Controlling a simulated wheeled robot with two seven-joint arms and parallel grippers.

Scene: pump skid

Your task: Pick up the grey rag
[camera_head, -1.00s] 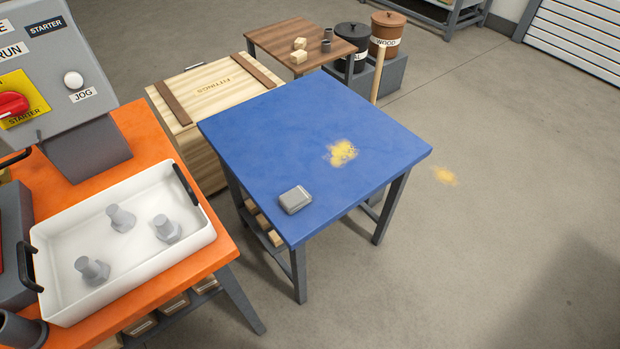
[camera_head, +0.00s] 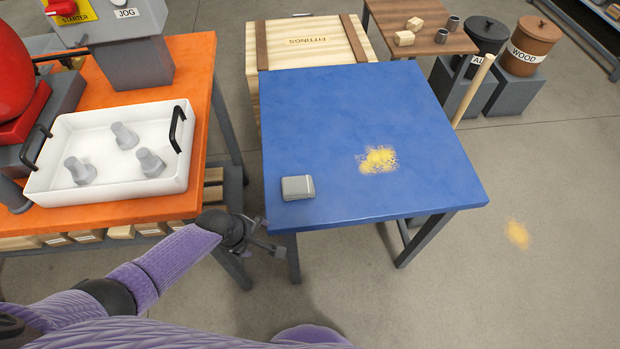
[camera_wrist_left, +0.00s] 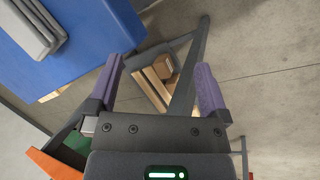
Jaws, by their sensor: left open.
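The grey rag (camera_head: 298,188) lies folded flat near the left front corner of the blue table (camera_head: 340,110). It also shows at the upper left of the left wrist view (camera_wrist_left: 36,26). My left gripper (camera_head: 268,236) is open and empty. It is just off the table's front left corner, below and left of the rag in the head view, and apart from it. In the left wrist view its two fingers (camera_wrist_left: 158,88) are spread, with the table's lower shelf and leg behind them. My right gripper is not in view.
Yellow powder (camera_head: 377,160) lies on the blue table, and more (camera_head: 518,234) on the floor. An orange bench (camera_head: 200,75) with a white tray (camera_head: 60,190) of grey bolts stands at left. A fittings crate (camera_head: 330,43) stands behind. A wooden handle (camera_head: 473,90) rises at the table's right.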

